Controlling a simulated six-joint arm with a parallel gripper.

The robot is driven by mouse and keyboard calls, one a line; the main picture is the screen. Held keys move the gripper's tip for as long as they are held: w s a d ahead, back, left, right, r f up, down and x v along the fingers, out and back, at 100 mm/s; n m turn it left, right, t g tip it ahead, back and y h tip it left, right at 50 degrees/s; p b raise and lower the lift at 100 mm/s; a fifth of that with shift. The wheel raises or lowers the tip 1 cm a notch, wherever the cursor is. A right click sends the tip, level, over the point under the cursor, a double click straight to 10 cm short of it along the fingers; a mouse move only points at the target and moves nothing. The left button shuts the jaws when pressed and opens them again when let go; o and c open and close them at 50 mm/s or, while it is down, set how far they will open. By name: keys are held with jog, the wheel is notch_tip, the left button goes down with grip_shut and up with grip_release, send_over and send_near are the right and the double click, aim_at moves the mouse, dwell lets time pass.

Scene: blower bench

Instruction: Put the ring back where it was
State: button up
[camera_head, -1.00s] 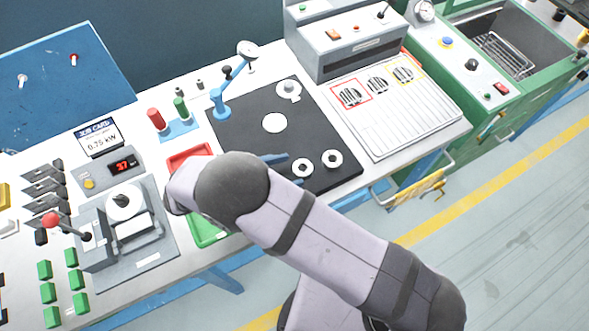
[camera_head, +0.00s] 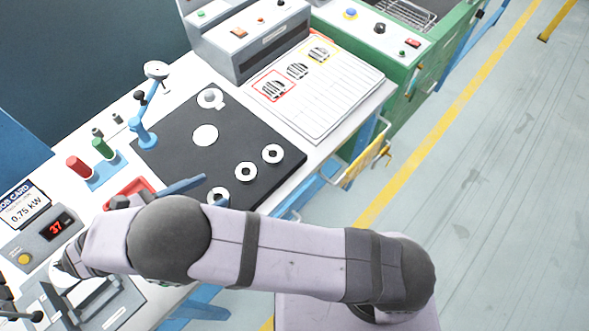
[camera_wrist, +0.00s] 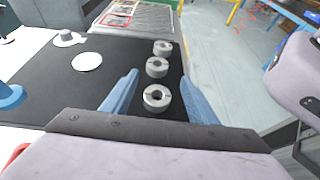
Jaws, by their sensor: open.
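Three grey-white rings lie on the black mat (camera_head: 177,150). The nearest ring (camera_head: 217,196) is by my gripper (camera_head: 214,190); the middle ring (camera_head: 245,171) and far ring (camera_head: 272,153) lie in a row beyond it. My gripper is open, with blue fingers. In the wrist view the nearest ring (camera_wrist: 157,98) appears between the fingers (camera_wrist: 160,77), apart from both; I cannot tell how high the fingers are above it. The middle ring (camera_wrist: 157,67) and far ring (camera_wrist: 162,47) show beyond. Which ring the task means is not shown.
The mat also carries a white disc (camera_head: 206,135) and a flanged white part (camera_head: 210,98). A blue lever stand (camera_head: 143,135) stands at the mat's left edge. A red tray (camera_head: 130,190) is partly behind my arm.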

jog(key=w+d+m+g, duration=0.1)
jog(key=d, duration=0.1)
jog(key=w+d+m+g, duration=0.2)
jog(key=d, duration=0.1)
jog(key=w+d+m+g, duration=0.1)
jog(key=w+d, duration=0.1)
jog(key=d, duration=0.1)
jog(key=shift+w+d+r+g, duration=0.1)
jog(key=shift+w+r+g, duration=0.15)
jog(key=shift+g, duration=0.05)
jog(key=d+m+g, duration=0.1)
jog(key=d, duration=0.1)
jog(key=w+d+m+g+y, duration=0.1)
jog(key=d+m, duration=0.1)
jog(key=d, duration=0.1)
jog(key=d+m+g, duration=0.1)
jog(key=d, duration=0.1)
jog(key=shift+w+d+m, duration=0.25)
jog(key=shift+w+m, duration=0.05)
jog(key=shift+m, duration=0.1)
jog(key=s+d+m+y, duration=0.2)
jog(key=d+m+y, duration=0.2)
jog(key=d+m, duration=0.4)
jog(key=s+d+m+g+y, duration=0.1)
jog(key=s+d+m+y, duration=0.2)
jog(key=d+m, duration=0.6)
jog(key=shift+s+d+m+y, duration=0.15)
jog(key=shift+d+m+y, duration=0.15)
jog(key=shift+y, duration=0.5)
